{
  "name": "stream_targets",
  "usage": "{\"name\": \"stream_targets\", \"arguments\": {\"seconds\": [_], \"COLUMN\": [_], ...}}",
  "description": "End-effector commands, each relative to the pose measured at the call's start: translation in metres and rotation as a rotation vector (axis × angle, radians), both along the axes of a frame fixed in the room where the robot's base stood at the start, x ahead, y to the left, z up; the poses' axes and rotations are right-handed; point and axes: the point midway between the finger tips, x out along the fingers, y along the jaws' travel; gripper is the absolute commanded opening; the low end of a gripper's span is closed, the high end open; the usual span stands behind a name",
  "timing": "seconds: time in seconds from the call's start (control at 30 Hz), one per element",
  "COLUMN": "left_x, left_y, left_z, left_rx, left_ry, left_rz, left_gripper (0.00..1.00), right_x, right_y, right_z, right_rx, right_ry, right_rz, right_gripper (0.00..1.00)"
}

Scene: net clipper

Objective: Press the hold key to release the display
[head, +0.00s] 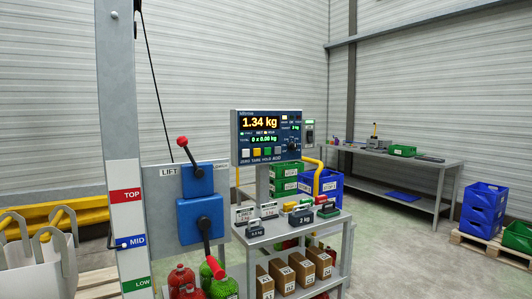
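The scale indicator panel (269,137) stands upright on a post near the middle of the head view. Its main display (260,122) shows 1.34 kg in yellow digits. A lower green line (264,139) appears to read 0 x 0.00 kg. A row of small keys runs below it, labelled ZERO, TARE, HOLD and ADD. The hold key (267,152) appears to be the green one, right of the yellow tare key (257,152). Neither gripper is in view, and nothing covers the keys.
A lift control with blue boxes (200,219) and red-knobbed levers stands left of the panel. Below the panel is a grey cart (252,239) with weights, cartons and red bottles. A workbench (417,160) and blue crates (483,212) stand at the right. Floor between them is open.

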Motion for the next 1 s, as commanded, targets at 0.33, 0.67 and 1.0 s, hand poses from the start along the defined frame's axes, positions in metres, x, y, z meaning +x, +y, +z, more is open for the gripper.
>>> {"name": "stream_targets", "arguments": {"seconds": [0.33, 0.67, 1.0], "left_x": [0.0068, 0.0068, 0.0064], "left_y": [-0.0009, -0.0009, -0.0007], "left_z": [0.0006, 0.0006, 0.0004], "left_rx": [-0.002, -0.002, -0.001], "left_ry": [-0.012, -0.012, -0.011], "left_rz": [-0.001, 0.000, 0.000], "left_gripper": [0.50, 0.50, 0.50], "right_x": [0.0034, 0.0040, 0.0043], "right_y": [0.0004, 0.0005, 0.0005], "right_z": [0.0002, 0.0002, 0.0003], "right_rx": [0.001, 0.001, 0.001], "right_ry": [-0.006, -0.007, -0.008], "right_rz": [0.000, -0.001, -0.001], "right_gripper": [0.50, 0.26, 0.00]}}
